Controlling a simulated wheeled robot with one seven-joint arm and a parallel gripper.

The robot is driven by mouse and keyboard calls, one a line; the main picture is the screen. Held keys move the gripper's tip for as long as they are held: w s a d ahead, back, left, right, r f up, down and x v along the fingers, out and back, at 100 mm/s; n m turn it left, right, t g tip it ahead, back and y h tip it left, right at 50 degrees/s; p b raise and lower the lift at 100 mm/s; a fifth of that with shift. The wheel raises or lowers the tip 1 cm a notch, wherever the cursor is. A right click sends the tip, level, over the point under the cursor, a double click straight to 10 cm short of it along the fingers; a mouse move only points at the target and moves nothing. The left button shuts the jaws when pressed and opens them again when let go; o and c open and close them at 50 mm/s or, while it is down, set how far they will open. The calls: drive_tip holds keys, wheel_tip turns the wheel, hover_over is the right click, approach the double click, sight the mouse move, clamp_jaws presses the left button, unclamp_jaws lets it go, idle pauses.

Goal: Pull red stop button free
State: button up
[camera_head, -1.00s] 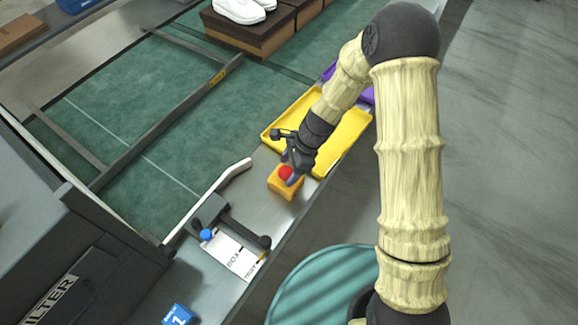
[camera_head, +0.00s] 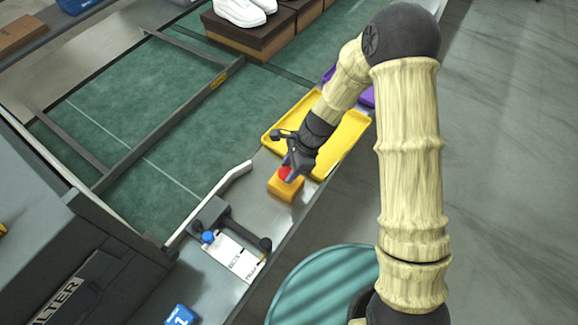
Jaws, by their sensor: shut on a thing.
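The red stop button (camera_head: 284,174) sits on top of a small yellow-orange box (camera_head: 283,189) on the grey metal ledge beside the green belt. My gripper (camera_head: 289,172) reaches down over the button from the upper right. Its fingers are shut on the red button, and they hide its right part. The button still appears to rest at the box's top; I cannot tell whether there is any gap under it.
A yellow tray (camera_head: 347,137) lies right behind my gripper. A lever with a blue knob (camera_head: 208,237) and a labelled white plate (camera_head: 233,259) are at the lower left. A white guide bar (camera_head: 215,196) borders the green belt (camera_head: 130,130). White shoes (camera_head: 240,12) stand on a brown box.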

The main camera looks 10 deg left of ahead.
drive_tip(key=shift+w+r, duration=0.1)
drive_tip(key=shift+r, duration=0.1)
drive_tip(key=o, duration=1.4)
drive_tip(key=v, duration=1.7)
drive_tip(key=shift+d+r, duration=0.15)
drive_tip(key=shift+d, duration=0.05)
